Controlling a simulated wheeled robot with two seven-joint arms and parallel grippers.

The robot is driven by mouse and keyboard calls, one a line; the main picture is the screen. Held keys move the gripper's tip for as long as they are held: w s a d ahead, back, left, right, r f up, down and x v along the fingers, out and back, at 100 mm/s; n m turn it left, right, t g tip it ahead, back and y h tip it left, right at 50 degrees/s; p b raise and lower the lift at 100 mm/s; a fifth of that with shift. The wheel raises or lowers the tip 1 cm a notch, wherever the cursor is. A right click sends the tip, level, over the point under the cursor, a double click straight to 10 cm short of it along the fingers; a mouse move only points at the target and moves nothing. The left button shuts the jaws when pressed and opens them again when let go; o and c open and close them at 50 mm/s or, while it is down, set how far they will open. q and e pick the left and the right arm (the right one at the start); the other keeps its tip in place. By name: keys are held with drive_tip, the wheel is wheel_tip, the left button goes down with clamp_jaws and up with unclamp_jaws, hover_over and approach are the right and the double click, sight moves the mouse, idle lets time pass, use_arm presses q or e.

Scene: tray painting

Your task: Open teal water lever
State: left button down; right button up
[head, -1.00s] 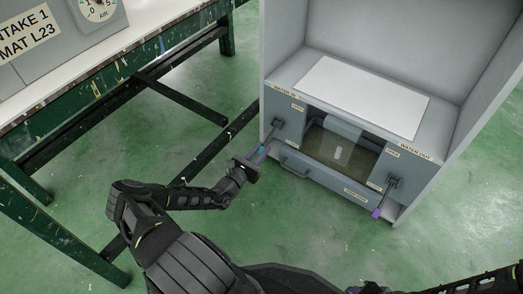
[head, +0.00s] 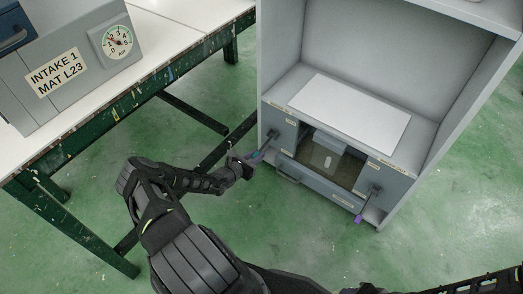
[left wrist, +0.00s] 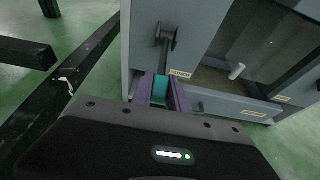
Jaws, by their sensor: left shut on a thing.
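The teal water lever has a dark stem with a teal grip (left wrist: 160,88), on the left front of a grey cabinet. In the left wrist view its stem runs down from a dark pivot (left wrist: 166,36). My left gripper (head: 256,157) is shut on the teal grip, one purple finger on each side of it. In the head view the gripper hides part of the lever. A small label (left wrist: 180,73) sits beside the lever; its text is hard to read. My right gripper is out of view.
The grey cabinet (head: 336,38) has a white sheet (head: 350,110) on its ledge and a window (head: 330,160) below. A second lever with a purple grip (head: 358,218) is at its right. A green-legged table (head: 165,70) bearing a gauge box (head: 117,42) stands left. The floor between is open.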

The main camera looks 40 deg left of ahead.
sight(259, 152)
use_arm(q)
drive_tip(key=r+g+p, duration=0.1)
drive_tip(key=r+p, duration=0.1)
drive_tip(key=p, duration=0.2)
drive_tip(key=r+g+p, duration=0.2)
drive_tip(key=p, duration=0.2)
drive_tip(key=r+g+p, duration=0.2)
drive_tip(key=p, duration=0.2)
drive_tip(key=shift+w+r, duration=0.1)
drive_tip(key=shift+w, duration=0.25)
drive_tip(key=shift+w+r+g, duration=0.1)
drive_tip(key=shift+r+g, duration=0.05)
drive_tip(key=shift+g, duration=0.35)
drive_tip(key=shift+w+a+r+g, duration=0.2)
drive_tip(key=shift+r+g, duration=0.15)
drive_tip(key=shift+g, duration=0.45)
drive_tip(key=shift+w+d+r+g, duration=0.1)
drive_tip(key=shift+r+g, duration=0.15)
drive_tip(key=shift+g, duration=0.05)
drive_tip(key=c, duration=1.3)
unclamp_jaws()
drive_tip(key=shift+w, duration=0.1)
drive_tip(key=shift+r, duration=0.2)
